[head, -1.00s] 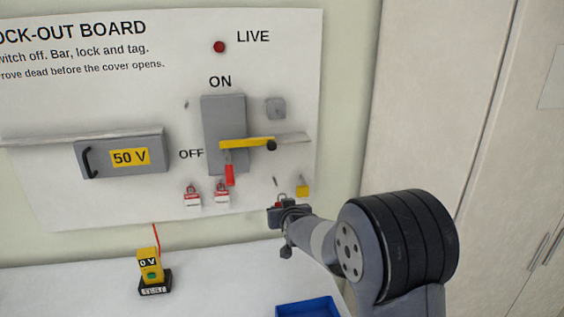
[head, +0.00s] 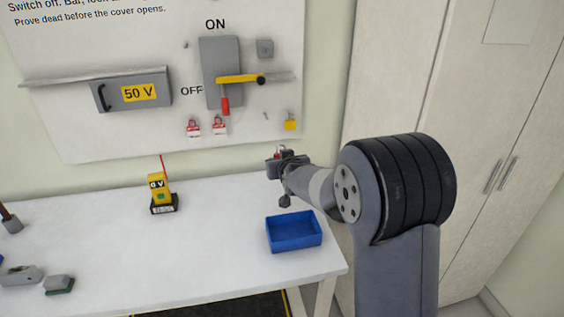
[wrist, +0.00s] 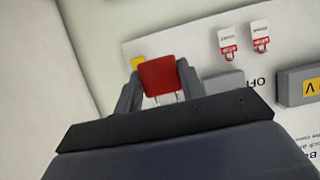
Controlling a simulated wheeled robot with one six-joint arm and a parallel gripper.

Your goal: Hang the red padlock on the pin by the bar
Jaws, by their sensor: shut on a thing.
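My gripper (wrist: 162,86) is shut on the red padlock (wrist: 161,75), whose metal shackle shows below its body in the wrist view. In the head view the gripper (head: 281,156) is below the board's lower right, above the table's back, and the padlock is mostly hidden by it. The yellow bar (head: 240,79) lies across the grey switch (head: 218,55), with a dark round knob at its right end. The red switch handle (head: 225,104) points down by OFF. I cannot make out the pin clearly.
The grey 50 V cover (head: 136,93) is left. A blue tray (head: 293,233) and a yellow tester (head: 159,187) stand on the white table (head: 220,205).

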